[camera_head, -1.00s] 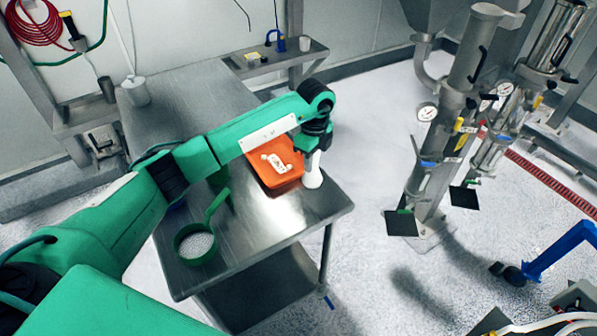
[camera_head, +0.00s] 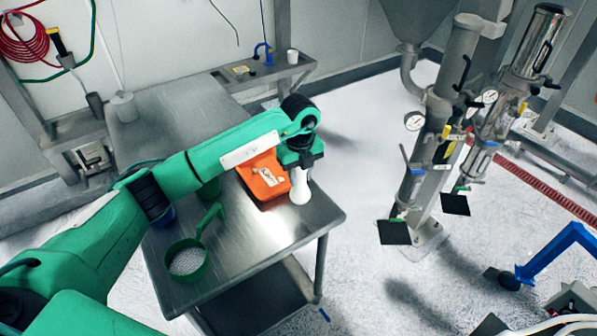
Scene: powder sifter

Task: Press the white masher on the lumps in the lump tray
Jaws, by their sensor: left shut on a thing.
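The white masher (camera_head: 300,187) is upright beneath my left gripper (camera_head: 301,168), which is shut on its upper part. The orange lump tray (camera_head: 257,168) lies on the metal table, directly left of the masher. White lumps (camera_head: 270,177) lie in the tray. The masher appears at the tray's right edge; I cannot tell whether it is over the tray or beside it, or whether it touches the table. My left arm hides part of the tray's far side. My right gripper is not in view.
A green sieve (camera_head: 187,261) with white powder stands on the front left of the metal table (camera_head: 240,232). Steel machinery (camera_head: 440,130) stands on the floor to the right, apart from the table.

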